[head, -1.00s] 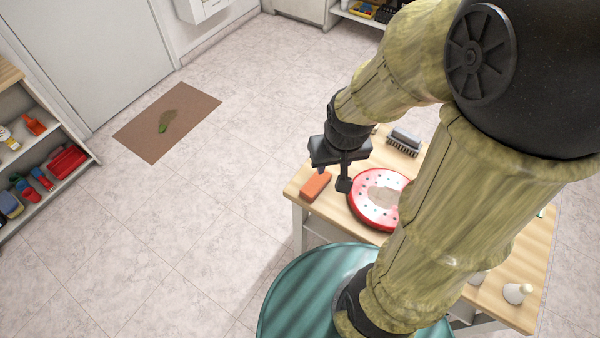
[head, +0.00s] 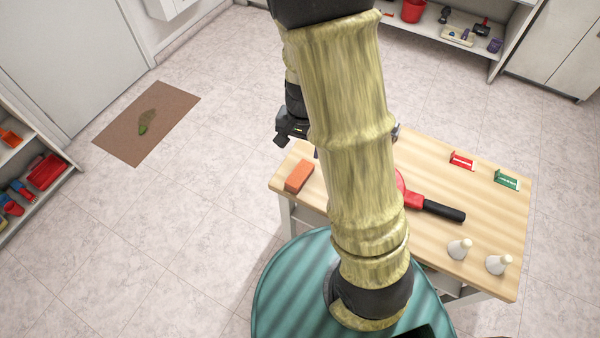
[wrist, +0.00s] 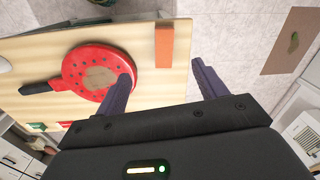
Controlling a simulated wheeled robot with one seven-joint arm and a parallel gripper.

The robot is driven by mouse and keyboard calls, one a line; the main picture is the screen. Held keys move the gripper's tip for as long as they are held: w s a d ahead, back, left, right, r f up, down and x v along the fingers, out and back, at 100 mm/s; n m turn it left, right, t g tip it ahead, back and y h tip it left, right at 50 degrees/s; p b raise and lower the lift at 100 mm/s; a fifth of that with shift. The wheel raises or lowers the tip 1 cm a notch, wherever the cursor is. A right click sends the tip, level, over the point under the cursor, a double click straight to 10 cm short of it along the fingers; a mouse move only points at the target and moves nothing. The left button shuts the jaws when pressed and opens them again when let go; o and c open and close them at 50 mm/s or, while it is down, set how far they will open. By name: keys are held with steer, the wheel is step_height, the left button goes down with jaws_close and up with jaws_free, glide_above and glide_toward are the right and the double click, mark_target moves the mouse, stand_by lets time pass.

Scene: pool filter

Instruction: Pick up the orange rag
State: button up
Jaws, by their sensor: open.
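The orange rag (head: 299,176) looks like a flat oblong block. It lies at the left corner of the wooden table (head: 480,225). In the wrist view the rag (wrist: 164,45) lies near the table edge, beyond the gap between my fingertips. My gripper (wrist: 163,72) is open and empty, with its two dark fingers apart. In the head view my gripper (head: 285,133) is above and behind the rag, near the table's far left edge, partly hidden by my arm. The gripper is apart from the rag.
A red round filter part (wrist: 75,62) with a tan patch and a black handle (head: 443,210) lies beside the rag.

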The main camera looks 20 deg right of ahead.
steer(key=w+f+m, duration=0.2)
steer(key=w+f, duration=0.1)
steer(key=shift+w+f+m+p, duration=0.2)
steer(key=shift+m+p, duration=0.1)
steer(key=shift+m, duration=0.1)
steer(key=shift+f, duration=0.1)
glide_above(298, 175)
step_height(298, 175, down, 12)
steer(key=shift+a+r+b, duration=0.1)
steer(key=shift+a+b, duration=0.05)
steer(key=shift+b, duration=0.3)
steer(key=f, duration=0.5)
steer(key=shift+d+f, duration=0.2)
steer(key=shift+d, duration=0.05)
steer(key=shift+c, duration=0.2)
